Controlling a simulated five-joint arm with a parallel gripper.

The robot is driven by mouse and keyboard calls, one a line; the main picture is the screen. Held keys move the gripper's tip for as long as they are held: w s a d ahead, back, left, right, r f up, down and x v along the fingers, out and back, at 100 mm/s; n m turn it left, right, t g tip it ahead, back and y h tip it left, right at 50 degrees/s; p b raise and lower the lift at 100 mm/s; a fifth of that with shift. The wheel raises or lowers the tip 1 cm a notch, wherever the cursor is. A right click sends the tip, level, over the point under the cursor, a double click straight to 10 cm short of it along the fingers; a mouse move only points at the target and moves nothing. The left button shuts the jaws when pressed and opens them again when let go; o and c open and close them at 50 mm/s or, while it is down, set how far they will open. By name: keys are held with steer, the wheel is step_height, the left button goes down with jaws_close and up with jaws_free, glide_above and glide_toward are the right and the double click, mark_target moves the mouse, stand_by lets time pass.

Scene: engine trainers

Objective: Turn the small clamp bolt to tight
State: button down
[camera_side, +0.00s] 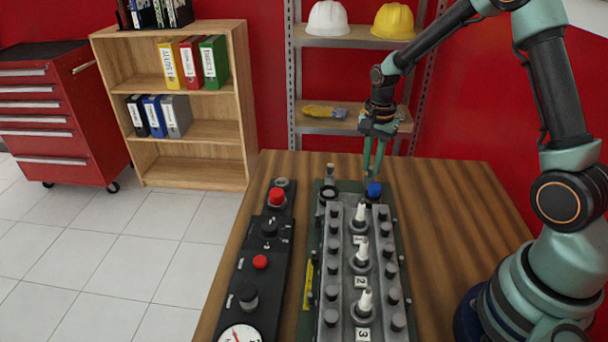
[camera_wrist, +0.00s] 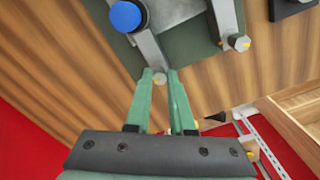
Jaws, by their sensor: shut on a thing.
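The small clamp bolt (camera_wrist: 160,77) is a little grey head with a yellow mark at the near end of a grey arm in the wrist view. My gripper (camera_wrist: 161,73) has its two green fingertips at this bolt, shut on it; the fingertips partly cover it. In the side view my gripper (camera_side: 373,175) points down at the far end of the engine trainer (camera_side: 326,216), just behind the blue cap (camera_side: 375,190). The bolt cannot be made out there. How far the bolt is turned cannot be told.
The blue cap also shows close by in the wrist view (camera_wrist: 126,16). Another grey bolt head (camera_wrist: 238,42) sits to the right. A black control panel (camera_side: 262,260) with red buttons lies left of the trainer. Bare wooden table (camera_side: 455,200) is free to the right.

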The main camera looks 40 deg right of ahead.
mark_target(372, 167)
steer(key=c, duration=0.8)
jaws_free()
steer(key=shift+r, duration=0.1)
steer(key=shift+r, duration=6)
